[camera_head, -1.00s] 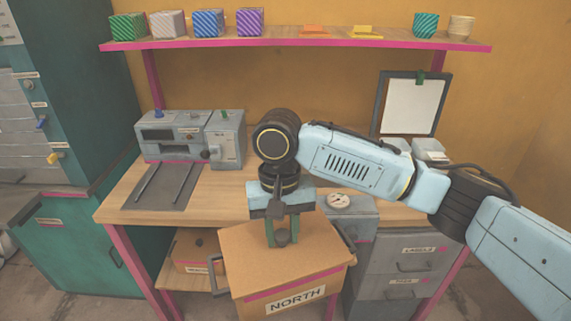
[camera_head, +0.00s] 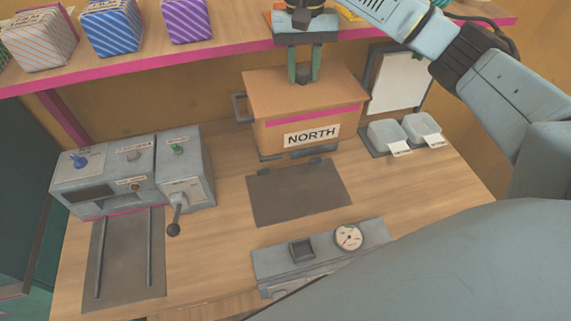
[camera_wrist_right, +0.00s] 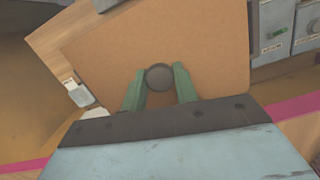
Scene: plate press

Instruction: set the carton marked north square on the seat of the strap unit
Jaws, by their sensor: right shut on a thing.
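The carton marked NORTH (camera_head: 300,110) is a brown box with a pink stripe and a handle at its left side. My right gripper (camera_head: 303,76) is above it, its green fingers shut on the dark knob on its top. The knob (camera_wrist_right: 159,77) shows between the fingers in the right wrist view. The carton looks upright, over or just behind the far edge of a dark flat pad (camera_head: 298,197), which looks like the strap unit's seat. I cannot tell the gap beneath it. The grey gauge unit (camera_head: 320,252) stands at the pad's near side. My left gripper is not in view.
A grey machine (camera_head: 135,170) with a lever and a railed dark mat (camera_head: 122,265) stands on the left. Two small trays (camera_head: 405,135) and a white board (camera_head: 402,80) are at right. A shelf with striped boxes (camera_head: 110,28) runs above. The pad is bare.

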